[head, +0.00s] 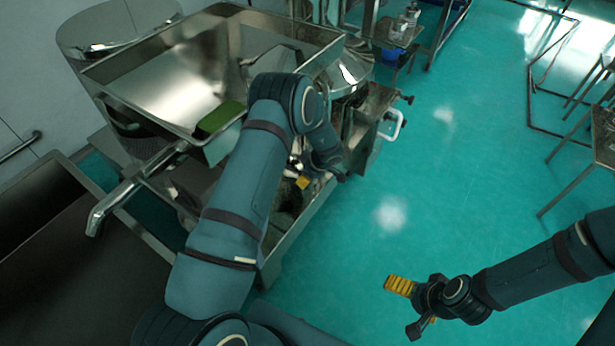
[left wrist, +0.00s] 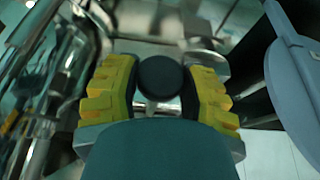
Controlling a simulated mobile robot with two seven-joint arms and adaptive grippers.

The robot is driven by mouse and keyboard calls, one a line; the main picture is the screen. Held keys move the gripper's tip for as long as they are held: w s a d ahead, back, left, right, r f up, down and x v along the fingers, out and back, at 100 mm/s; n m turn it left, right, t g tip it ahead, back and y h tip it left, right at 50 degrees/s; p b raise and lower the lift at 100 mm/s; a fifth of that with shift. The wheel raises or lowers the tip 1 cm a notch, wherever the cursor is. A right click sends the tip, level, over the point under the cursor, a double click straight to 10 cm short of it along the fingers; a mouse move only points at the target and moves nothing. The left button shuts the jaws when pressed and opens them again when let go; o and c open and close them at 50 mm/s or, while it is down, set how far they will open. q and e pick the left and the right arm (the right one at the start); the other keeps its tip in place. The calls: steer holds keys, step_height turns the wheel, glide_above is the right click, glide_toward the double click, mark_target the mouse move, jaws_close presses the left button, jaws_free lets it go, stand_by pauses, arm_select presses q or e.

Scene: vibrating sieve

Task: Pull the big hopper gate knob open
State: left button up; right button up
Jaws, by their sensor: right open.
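A round black knob (left wrist: 160,77) on a short pale stem shows in the left wrist view. It sits between the yellow fingers of my left gripper (left wrist: 159,82), with hardly any gap on either side. I cannot tell whether the fingers press on it. In the head view the left gripper (head: 303,183) is low at the machine's side, mostly hidden by my own arm, and the knob cannot be made out. The big steel hopper (head: 160,85) stands open-topped behind that arm. My right gripper (head: 412,306) is open and empty above the floor, away from the machine.
A steel trough (head: 40,225) lies at the lower left. A white handle (head: 394,124) sticks out from the machine's right side. A small steel table (head: 395,32) with bottles is at the back, and another table (head: 604,135) at the right edge. The green floor (head: 470,170) between is clear.

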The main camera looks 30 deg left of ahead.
arm_select(q)
jaws_close()
steer(key=s+d+p, duration=0.1)
steer(key=d+p, duration=0.1)
steer(key=d, duration=0.5)
steer(key=shift+d, duration=0.3)
steer(key=o, duration=0.9)
jaws_free()
steer(key=shift+c, duration=0.2)
steer(key=v, duration=1.2)
